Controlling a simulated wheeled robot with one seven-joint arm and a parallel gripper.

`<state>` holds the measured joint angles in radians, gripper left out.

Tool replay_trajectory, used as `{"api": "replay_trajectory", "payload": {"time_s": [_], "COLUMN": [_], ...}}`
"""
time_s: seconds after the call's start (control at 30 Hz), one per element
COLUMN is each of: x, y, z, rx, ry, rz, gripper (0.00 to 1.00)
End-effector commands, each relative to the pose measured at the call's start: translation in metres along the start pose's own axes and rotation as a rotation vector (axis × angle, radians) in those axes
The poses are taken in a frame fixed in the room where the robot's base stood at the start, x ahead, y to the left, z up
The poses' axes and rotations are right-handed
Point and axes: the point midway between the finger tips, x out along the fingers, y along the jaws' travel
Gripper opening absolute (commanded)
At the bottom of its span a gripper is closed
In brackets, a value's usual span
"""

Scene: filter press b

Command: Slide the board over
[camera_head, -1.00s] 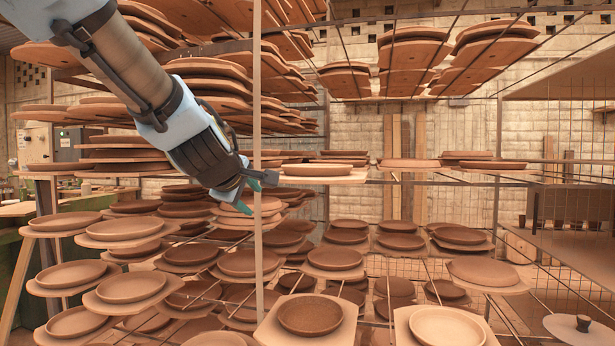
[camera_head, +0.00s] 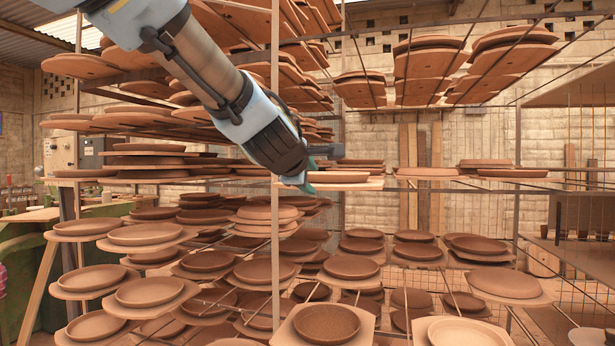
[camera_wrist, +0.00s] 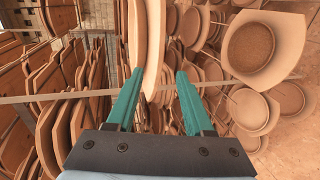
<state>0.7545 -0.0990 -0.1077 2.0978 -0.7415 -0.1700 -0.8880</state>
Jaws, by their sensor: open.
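A pale board (camera_head: 345,185) with a flat clay plate (camera_head: 338,177) on it lies on a rack level just right of the upright post. My gripper (camera_head: 312,178) is at the board's left end, fingers overlapping it in the head view. In the wrist view, my gripper (camera_wrist: 160,72) has its two teal fingers apart. The board (camera_wrist: 156,40) shows edge-on in line with the gap between them, with the plate along its left side. Whether the fingers touch the board, I cannot tell. The board's left end is partly hidden by the gripper.
The thin upright post (camera_head: 275,130) stands close to the gripper and passes behind my arm. Stacked boards with plates crowd the racks above, left and below. Another board with a plate (camera_head: 428,172) lies to the right on the same level, with a gap between.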

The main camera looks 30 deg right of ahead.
Motion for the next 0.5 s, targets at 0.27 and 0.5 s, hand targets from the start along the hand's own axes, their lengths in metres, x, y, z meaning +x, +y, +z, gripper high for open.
{"api": "replay_trajectory", "payload": {"time_s": [0.27,0.5], "x": [0.051,0.078], "y": [-0.001,0.0], "z": [0.0,0.0], "rx": [0.002,0.001], "ry": [0.001,0.001], "rz": [-0.002,-0.002], "gripper": [0.52,0.52]}}
